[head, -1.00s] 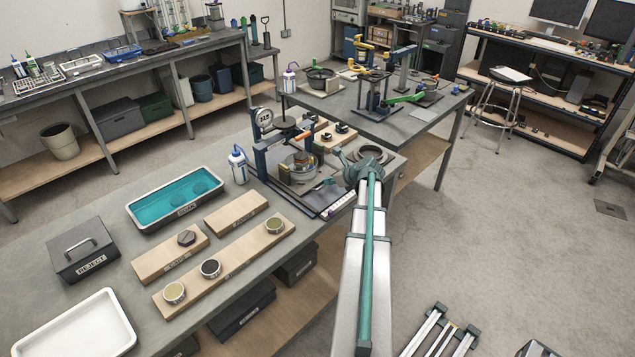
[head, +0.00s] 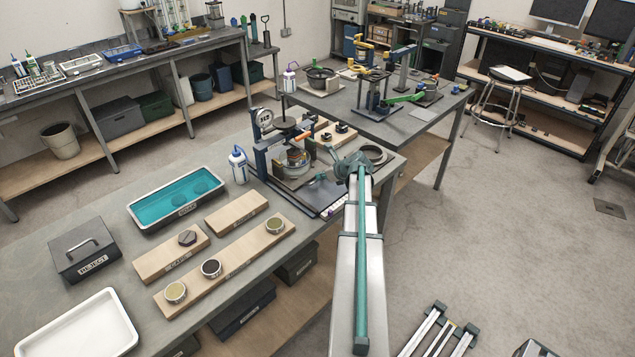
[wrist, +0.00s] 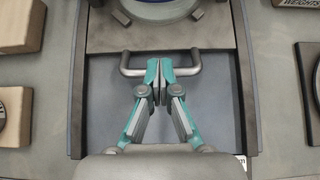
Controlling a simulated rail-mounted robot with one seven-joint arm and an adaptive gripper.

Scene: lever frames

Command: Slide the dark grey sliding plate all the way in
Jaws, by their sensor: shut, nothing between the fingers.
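The dark grey sliding plate (wrist: 106,37) lies between two dark rails at the top of the wrist view, with a U-shaped grey handle (wrist: 132,71) on its near edge. A round metal piece sits on it, partly cut off by the picture edge. My gripper (wrist: 160,82) is shut and empty, its teal fingertips overlapping the middle of the handle bar. They look close against it, but contact is hard to tell. In the head view, the lever frame (head: 261,164) holds the round metal pot (head: 293,159) on the plate, with my gripper on its right side.
A bare grey-blue base lies between the rails, nearer than the handle. A dial gauge (head: 262,117) stands on the frame. A bottle (head: 238,167) stands left of it; a dark ring (head: 372,154) lies to the right. Wooden boards (head: 225,266) lie in front on the bench.

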